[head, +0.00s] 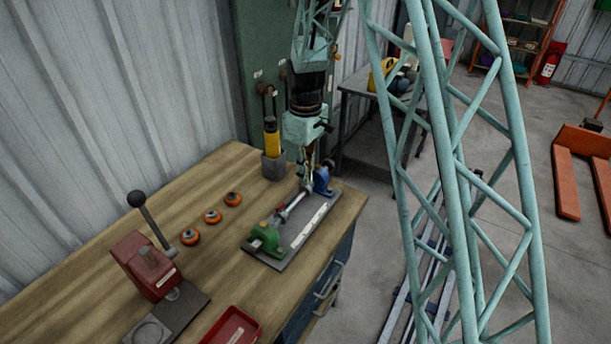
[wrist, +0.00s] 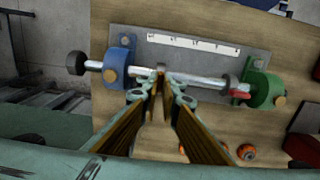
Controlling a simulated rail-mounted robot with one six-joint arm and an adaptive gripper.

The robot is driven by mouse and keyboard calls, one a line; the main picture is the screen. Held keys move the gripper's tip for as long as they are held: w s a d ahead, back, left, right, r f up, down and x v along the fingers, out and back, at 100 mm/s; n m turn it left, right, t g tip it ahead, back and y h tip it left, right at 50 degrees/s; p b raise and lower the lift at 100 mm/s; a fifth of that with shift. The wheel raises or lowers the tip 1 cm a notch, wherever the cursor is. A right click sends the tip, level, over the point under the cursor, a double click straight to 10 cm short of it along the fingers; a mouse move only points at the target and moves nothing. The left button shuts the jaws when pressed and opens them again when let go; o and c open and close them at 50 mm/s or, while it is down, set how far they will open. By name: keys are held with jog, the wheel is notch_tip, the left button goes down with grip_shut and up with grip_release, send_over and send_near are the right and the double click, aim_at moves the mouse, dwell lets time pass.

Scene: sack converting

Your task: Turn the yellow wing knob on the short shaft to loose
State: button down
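A shaft (wrist: 205,80) runs between a blue bracket (wrist: 119,62) and a green bracket (wrist: 266,91) on a grey plate. My gripper (wrist: 161,82) points down at the shaft near the blue bracket. Its fingertips are close together around or beside a small tan piece (wrist: 161,70) at the shaft. Whether they grip it is unclear. In the head view my gripper (head: 308,166) hangs over the blue bracket (head: 322,180).
A red wing piece (wrist: 239,95) sits beside the green bracket. On the wooden bench (head: 215,175) are several orange-rimmed round parts (head: 212,216), a red lever press (head: 146,265), a red tray (head: 232,328) and a yellow tool in a holder (head: 272,143).

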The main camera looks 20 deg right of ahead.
jog(key=c, duration=2.9)
grip_release()
jog(key=shift+o, duration=0.2)
jog(key=shift+r, duration=0.15)
notch_tip(320, 180, up, 12)
